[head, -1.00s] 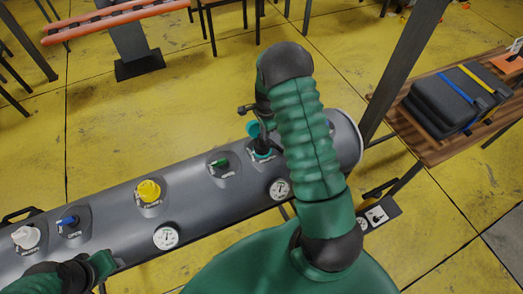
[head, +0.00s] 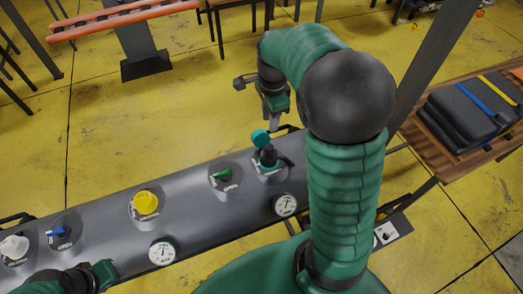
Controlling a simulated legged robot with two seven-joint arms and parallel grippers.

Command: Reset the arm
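My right arm (head: 345,185) is green with black joints, rises from the bottom right and bends left at the top. Its gripper (head: 274,118) points down beyond the grey inflatable tube, just above and behind a valve with a teal cap (head: 260,138). A gap shows between that gripper and the cap. Whether its fingers are open or shut is unclear. My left gripper (head: 108,272) is low at the left, by the near side of the tube. Its fingers are too small and partly cut off to read.
A wooden table (head: 428,150) with black cases (head: 470,108) stands right, beside a dark post (head: 430,60).

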